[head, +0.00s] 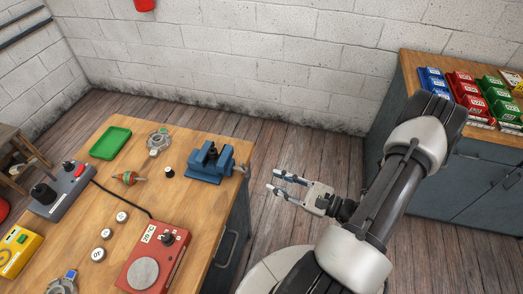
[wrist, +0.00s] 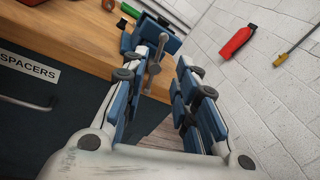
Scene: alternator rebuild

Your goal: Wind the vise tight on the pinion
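The blue vise (head: 207,166) stands at the right edge of the wooden workbench. A small dark piece (head: 212,152) shows at its jaws; I cannot tell for sure whether it is the pinion or how tightly it sits. The vise's metal screw and handle bar (head: 241,170) face right, past the bench edge. My gripper (head: 273,180) is open and empty in the air to the right of the handle, apart from it. In the wrist view the vise (wrist: 168,42) is ahead, with the handle bar (wrist: 154,68) showing between my open fingers.
The workbench (head: 205,215) also holds a green tray (head: 110,143), a metal housing (head: 158,141), a copper-coloured rotor (head: 128,178), a grey control box (head: 62,190) and a red heater (head: 152,262). A cabinet with coloured bins (head: 465,90) stands right. Floor beside the bench is clear.

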